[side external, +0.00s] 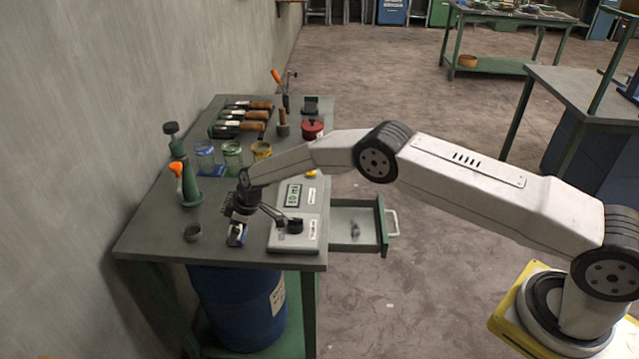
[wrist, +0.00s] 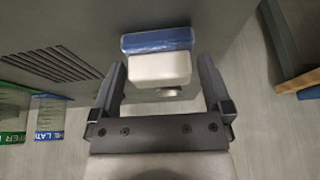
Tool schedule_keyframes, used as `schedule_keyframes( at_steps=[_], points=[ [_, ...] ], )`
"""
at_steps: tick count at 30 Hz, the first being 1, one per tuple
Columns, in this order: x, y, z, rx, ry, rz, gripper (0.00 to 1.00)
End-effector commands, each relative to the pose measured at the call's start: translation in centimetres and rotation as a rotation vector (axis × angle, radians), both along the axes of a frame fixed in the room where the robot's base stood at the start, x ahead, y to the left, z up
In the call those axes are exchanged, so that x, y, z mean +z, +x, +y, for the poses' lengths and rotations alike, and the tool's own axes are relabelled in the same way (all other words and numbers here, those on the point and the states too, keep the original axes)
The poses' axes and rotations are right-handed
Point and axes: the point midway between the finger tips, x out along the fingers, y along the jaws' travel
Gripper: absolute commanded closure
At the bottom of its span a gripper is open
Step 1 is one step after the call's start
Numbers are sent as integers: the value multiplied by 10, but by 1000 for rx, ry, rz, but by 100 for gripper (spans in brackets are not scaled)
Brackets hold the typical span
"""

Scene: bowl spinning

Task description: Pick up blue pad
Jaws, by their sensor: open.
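The blue pad (wrist: 158,40) shows in the wrist view as a blue strip along the far edge of a white block (wrist: 160,70); the two appear joined. My gripper (wrist: 161,64) is open, with one finger on each side of the white block. Narrow gaps show between the fingers and the block. In the side external view my gripper (side external: 239,217) points down over the near part of the workbench. The blue and white item (side external: 237,236) shows just below it, partly covered by the gripper. I cannot tell whether the fingers touch it.
A green tool with an orange tip (side external: 190,185) and jars (side external: 232,154) stand behind. An open drawer (side external: 357,228) juts from the bench's right side.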

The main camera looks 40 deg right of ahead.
Motion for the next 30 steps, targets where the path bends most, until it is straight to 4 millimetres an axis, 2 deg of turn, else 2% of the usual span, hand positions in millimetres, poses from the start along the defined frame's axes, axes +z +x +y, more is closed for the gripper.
schedule_keyframes(
  at_steps=[6,22,27,30],
  points=[
    [-8,2,2,0,-1,0,0],
    [-8,2,2,-1,0,0,0],
    [-8,2,2,0,-1,-1,54],
    [-8,2,2,0,-1,-1,79]
  ],
)
